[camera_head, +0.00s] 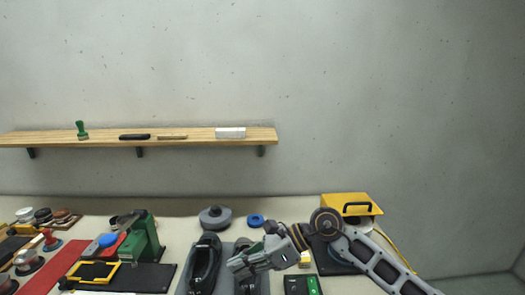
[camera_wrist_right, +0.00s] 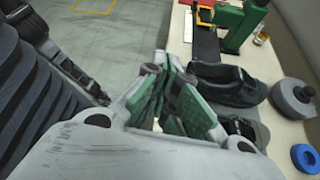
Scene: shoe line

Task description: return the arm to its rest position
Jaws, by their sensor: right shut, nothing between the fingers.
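My right arm comes in from the lower right in the head view. Its gripper (camera_head: 238,266) points left, above the grey mat, and partly covers one of two dark shoes. In the right wrist view the green-padded fingers (camera_wrist_right: 168,98) are together with nothing between them. The uncovered dark shoe (camera_head: 205,262) lies left of the gripper; it also shows in the right wrist view (camera_wrist_right: 228,84). The second shoe (camera_wrist_right: 240,132) is partly hidden behind the gripper. My left gripper is in neither view.
A green press (camera_head: 146,236) stands left of the shoes. A grey round thing (camera_head: 215,217) and a blue ring (camera_head: 256,219) lie behind them. A yellow box (camera_head: 350,205) stands at the back right. A wooden shelf (camera_head: 190,138) hangs on the wall.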

